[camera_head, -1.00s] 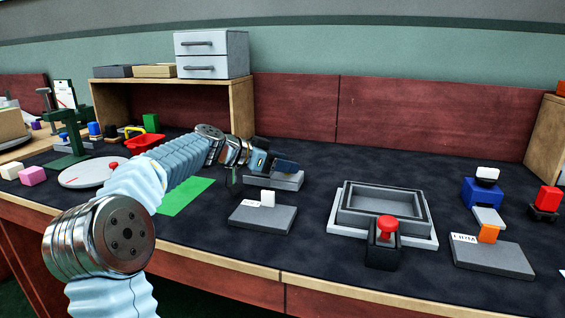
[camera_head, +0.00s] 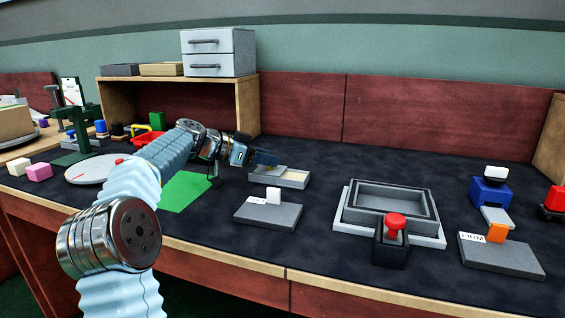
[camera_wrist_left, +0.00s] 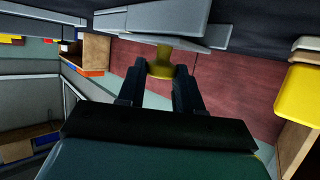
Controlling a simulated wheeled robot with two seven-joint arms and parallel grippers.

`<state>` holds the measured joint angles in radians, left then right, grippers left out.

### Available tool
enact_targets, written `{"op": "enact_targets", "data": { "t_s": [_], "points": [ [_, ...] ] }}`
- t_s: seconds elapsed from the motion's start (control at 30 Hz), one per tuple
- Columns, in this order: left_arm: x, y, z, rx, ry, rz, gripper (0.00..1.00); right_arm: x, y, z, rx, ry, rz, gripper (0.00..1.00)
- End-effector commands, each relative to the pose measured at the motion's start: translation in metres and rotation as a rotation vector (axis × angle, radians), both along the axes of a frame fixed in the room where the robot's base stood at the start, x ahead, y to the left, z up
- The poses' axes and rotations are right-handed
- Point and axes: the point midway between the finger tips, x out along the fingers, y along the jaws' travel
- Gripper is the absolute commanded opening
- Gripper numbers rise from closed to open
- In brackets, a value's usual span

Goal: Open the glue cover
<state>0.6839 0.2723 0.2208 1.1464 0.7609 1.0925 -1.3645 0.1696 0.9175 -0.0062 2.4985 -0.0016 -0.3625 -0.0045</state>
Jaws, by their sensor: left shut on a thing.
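The glue box (camera_head: 293,182) is a low grey tray in the middle of the bench in the head view, with a pale beige inside showing at its right part. My left gripper (camera_head: 262,158) is over its back left part. In the left wrist view, the two dark fingers (camera_wrist_left: 160,72) are shut on an olive-yellow knob (camera_wrist_left: 162,60). The knob joins a grey plate, seemingly the glue cover (camera_wrist_left: 210,40). In the head view the gripper and arm hide much of the cover, so its exact tilt is unclear. My right gripper is not in view.
A grey frame tray (camera_head: 390,235) with a red-knobbed piece (camera_head: 395,221) is to the right. A green mat (camera_head: 187,191) lies at left. Bare dark bench lies behind the trays.

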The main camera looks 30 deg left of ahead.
Motion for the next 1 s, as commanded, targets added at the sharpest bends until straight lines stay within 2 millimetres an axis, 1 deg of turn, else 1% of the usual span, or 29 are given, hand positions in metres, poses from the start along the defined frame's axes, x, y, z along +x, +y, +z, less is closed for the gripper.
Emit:
{"op": "enact_targets", "data": {
  "t_s": [0.03, 0.1, 0.4, 0.43, 0.5, 0.57, 0.87, 1.0],
  "points": [
    [-0.001, 0.007, 0.000, 0.000, -0.001, 0.004, 0.00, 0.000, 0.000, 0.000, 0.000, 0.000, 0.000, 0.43],
    [-0.003, 0.013, 0.000, 0.000, -0.001, 0.003, 0.00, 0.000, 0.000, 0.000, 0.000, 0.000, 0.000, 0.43],
    [-0.003, 0.014, 0.001, 0.000, -0.001, 0.002, 0.00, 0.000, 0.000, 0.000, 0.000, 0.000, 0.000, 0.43],
    [-0.003, 0.014, 0.001, 0.000, -0.001, 0.002, 0.39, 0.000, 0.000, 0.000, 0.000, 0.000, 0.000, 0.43],
    [-0.003, 0.014, 0.001, 0.000, -0.001, 0.001, 0.50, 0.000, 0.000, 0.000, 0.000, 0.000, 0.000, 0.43],
    [-0.003, 0.013, 0.001, 0.000, -0.001, 0.001, 0.58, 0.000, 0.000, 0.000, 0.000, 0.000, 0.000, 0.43],
    [-0.005, 0.014, 0.001, 0.000, -0.001, 0.001, 0.58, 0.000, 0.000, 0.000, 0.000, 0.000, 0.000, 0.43],
    [-0.016, 0.022, 0.007, 0.002, -0.002, 0.003, 0.58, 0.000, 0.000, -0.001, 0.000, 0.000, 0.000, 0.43]
  ]
}}
